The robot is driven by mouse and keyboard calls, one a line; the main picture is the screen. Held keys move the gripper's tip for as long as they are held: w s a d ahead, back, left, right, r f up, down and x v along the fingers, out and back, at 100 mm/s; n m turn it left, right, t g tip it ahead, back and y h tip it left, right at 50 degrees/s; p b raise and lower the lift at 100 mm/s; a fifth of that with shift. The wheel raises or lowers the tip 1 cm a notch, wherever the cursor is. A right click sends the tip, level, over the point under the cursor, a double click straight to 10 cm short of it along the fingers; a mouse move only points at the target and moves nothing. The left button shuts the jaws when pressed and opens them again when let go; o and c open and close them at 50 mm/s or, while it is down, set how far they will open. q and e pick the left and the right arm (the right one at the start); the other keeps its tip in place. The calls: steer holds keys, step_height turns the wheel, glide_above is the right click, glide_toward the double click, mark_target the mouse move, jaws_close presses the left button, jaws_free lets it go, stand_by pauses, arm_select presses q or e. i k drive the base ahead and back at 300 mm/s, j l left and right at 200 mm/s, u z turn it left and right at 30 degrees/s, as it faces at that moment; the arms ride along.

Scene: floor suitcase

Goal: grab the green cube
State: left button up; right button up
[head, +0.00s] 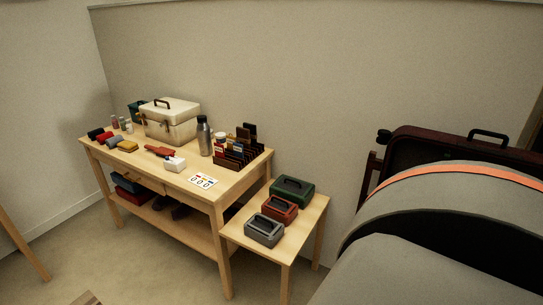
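I cannot make out a green cube in the head view. The green things I see are a dark green case (293,190) with a handle on the small side table, and a dark teal box (135,112) partly hidden behind a cream box on the larger table. Neither gripper shows in the view. The lower right of the view is blocked, so the floor there is hidden.
The wooden table (205,192) holds a cream box (170,122), a metal bottle (204,136), a dark rack (235,156) and small items. The side table (273,246) also holds red (280,209) and grey (264,230) cases. A dark red suitcase (440,143) stands right.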

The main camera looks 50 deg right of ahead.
mark_target(298, 192)
steer(key=i, duration=1.55)
steer(key=i+z, duration=0.15)
steer(key=i, duration=0.55)
steer(key=i+j+z, duration=0.15)
steer(key=i, duration=0.5)
steer(key=j+z, duration=0.1)
steer(key=z, duration=3.15)
